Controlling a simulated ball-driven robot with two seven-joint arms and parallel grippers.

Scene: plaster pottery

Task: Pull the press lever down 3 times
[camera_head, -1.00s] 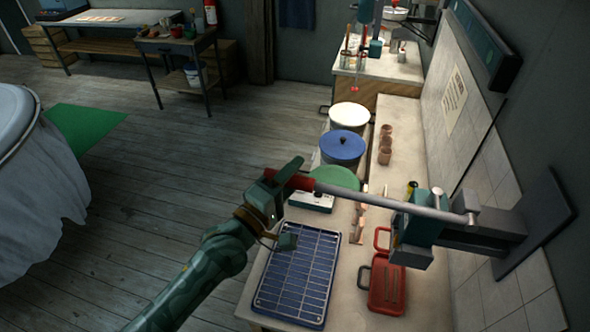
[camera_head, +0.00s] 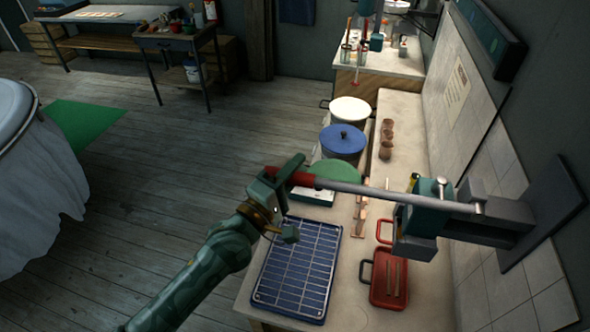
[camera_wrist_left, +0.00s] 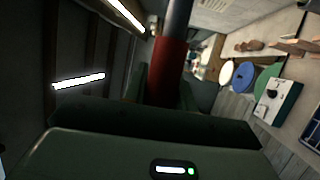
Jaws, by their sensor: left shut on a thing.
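The press lever (camera_head: 375,190) is a long grey metal bar with a red grip (camera_head: 302,179) at its left end. It runs from the wall-mounted press (camera_head: 420,222), with its teal body and grey bracket, out over the bench and slopes slightly in the head view. My left gripper (camera_head: 281,175) is shut on the red grip. In the left wrist view the red grip (camera_wrist_left: 169,66) stands between the dark fingers, with the grey bar beyond it. The fingers hide part of the grip. My right gripper is not in view.
Below the lever, the bench holds a blue rack tray (camera_head: 298,270), a red tray (camera_head: 389,285), and a white box (camera_head: 312,194) by a green disc (camera_head: 336,176). Behind are a blue-lidded pot (camera_head: 342,142), a white-topped pot (camera_head: 350,110) and brown cups (camera_head: 387,142). Floor left is open.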

